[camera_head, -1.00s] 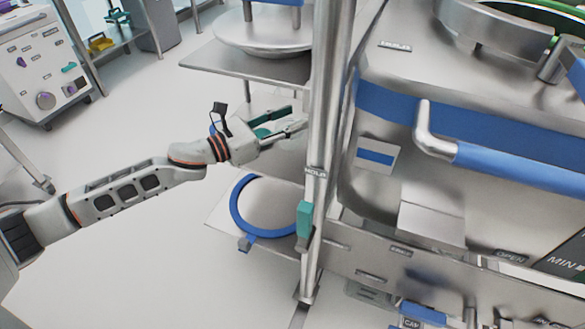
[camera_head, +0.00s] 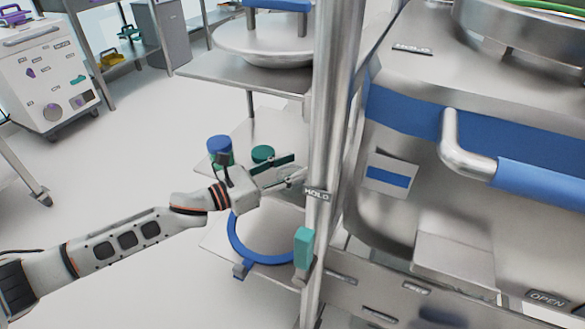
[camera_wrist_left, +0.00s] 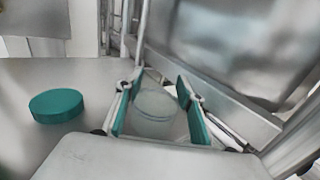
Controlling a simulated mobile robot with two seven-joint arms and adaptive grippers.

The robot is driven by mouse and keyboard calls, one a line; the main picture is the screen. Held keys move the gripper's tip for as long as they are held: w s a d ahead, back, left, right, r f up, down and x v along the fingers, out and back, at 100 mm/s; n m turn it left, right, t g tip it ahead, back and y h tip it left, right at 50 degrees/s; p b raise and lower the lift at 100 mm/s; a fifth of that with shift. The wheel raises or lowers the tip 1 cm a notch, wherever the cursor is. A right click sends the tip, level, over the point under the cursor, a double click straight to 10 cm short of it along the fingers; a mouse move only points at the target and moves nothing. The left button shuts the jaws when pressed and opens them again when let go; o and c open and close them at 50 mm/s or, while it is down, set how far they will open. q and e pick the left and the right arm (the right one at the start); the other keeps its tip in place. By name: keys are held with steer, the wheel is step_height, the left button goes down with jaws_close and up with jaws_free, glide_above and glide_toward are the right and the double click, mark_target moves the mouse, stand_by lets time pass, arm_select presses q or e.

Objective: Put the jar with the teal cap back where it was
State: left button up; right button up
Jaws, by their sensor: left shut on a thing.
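My left gripper (camera_head: 292,169) reaches in from the left, beside the steel post. In the left wrist view its two teal-padded fingers (camera_wrist_left: 158,100) are shut on a pale, translucent jar (camera_wrist_left: 154,117), which looks upright. No teal cap shows on this jar. A flat teal cap (camera_wrist_left: 57,105) lies on the grey shelf to the left of the fingers. It also shows in the head view (camera_head: 263,153), just behind the gripper. The held jar cannot be made out in the head view. My right gripper is not in view.
A blue-capped container (camera_head: 219,147) stands on the shelf left of the teal cap. The steel post (camera_head: 335,120) and large steel vessel (camera_head: 400,215) are close on the right. A blue ring (camera_head: 237,248) lies below the gripper. A steel shelf (camera_head: 235,72) is above.

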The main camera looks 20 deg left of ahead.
arm_select(q)
steer(key=o, duration=1.5)
steer(key=shift+c, duration=0.2)
steer(key=shift+r, duration=0.25)
steer(key=shift+s+a+f, duration=0.1)
steer(key=shift+s+a, duration=0.1)
steer(key=shift+s, duration=0.15)
steer(key=p+v, duration=0.1)
steer(key=v, duration=1)
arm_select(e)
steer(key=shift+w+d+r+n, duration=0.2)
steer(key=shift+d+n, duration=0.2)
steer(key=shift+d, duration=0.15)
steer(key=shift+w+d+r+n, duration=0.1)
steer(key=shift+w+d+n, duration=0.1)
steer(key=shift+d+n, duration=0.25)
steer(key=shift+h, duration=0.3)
